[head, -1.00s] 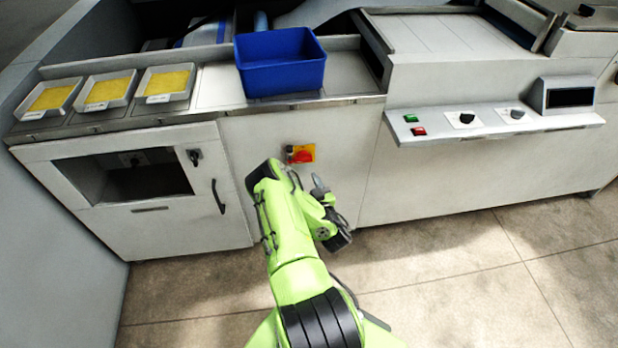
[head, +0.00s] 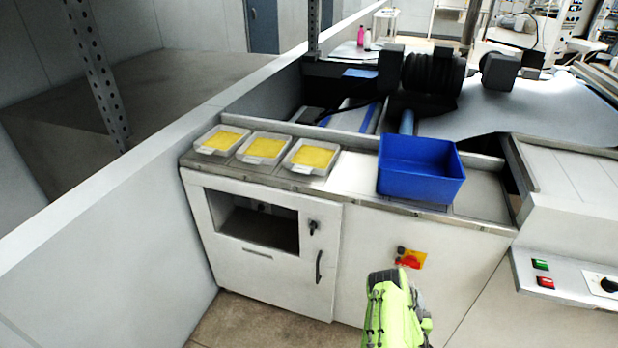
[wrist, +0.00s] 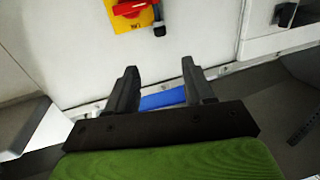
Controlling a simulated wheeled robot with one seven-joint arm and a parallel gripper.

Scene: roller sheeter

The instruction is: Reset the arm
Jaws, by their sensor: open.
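My gripper (wrist: 158,85) shows in the wrist view with its two dark fingers spread apart and nothing between them. Part of my green arm shows at the bottom of the head view, in front of the white cabinet front; the fingers are hidden there. A red rotary switch on a yellow plate (head: 411,259) is on the cabinet front just above my arm. The switch also shows at the top of the wrist view (wrist: 132,10), beyond the fingers and apart from them.
A blue bin (head: 420,185) stands on the counter. Three trays with yellow contents (head: 262,149) sit at its left. A cabinet door with a handle (head: 319,267) is below them. A control panel with green and red buttons (head: 560,277) juts out at the right. A grey wall (head: 110,260) borders the left.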

